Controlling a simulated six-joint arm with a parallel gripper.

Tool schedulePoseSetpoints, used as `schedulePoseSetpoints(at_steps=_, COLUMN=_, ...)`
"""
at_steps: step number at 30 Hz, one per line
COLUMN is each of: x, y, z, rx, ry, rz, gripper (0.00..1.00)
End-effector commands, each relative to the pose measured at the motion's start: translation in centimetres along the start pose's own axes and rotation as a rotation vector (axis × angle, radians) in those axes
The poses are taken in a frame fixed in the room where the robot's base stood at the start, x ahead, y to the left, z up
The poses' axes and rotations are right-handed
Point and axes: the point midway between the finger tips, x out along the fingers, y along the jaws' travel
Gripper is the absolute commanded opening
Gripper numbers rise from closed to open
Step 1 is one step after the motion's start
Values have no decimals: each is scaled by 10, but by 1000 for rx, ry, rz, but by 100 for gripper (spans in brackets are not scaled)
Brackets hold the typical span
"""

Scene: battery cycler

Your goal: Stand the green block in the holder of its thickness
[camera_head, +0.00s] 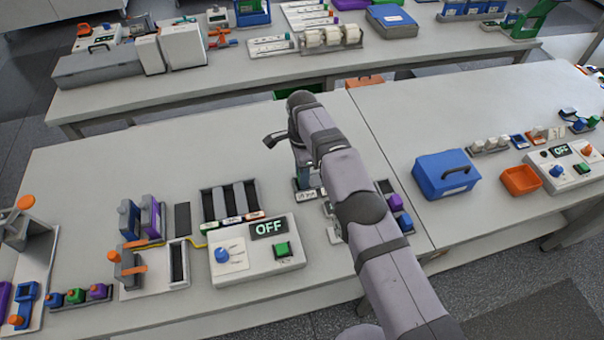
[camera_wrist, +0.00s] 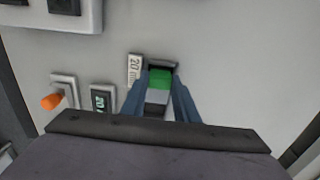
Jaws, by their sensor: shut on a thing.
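In the wrist view, the green block (camera_wrist: 160,79), with a grey lower part towards me, is between the two blue fingers of my gripper (camera_wrist: 159,90), which are shut on it. The block is at a dark-edged holder (camera_wrist: 162,66) with a white label (camera_wrist: 134,70) reading about 20 mm on its left. I cannot tell how deep the block sits in the holder.
In the camera_head view, a grey OFF box (camera_head: 255,262) with a blue knob and green button stands in front. Slotted racks (camera_head: 230,200) are to the left, a blue case (camera_head: 446,173) to the right. In the wrist view, an orange-lever switch (camera_wrist: 63,92) and small display (camera_wrist: 103,99) lie left.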

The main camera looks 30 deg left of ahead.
Motion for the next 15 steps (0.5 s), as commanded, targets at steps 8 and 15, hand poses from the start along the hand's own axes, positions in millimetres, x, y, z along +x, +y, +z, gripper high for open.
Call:
schedulePoseSetpoints(at_steps=8, x=3, y=0, z=0, rx=0, ry=0, rz=0, gripper=6)
schedulePoseSetpoints(at_steps=15, x=4, y=0, z=0, rx=0, ry=0, rz=0, gripper=39)
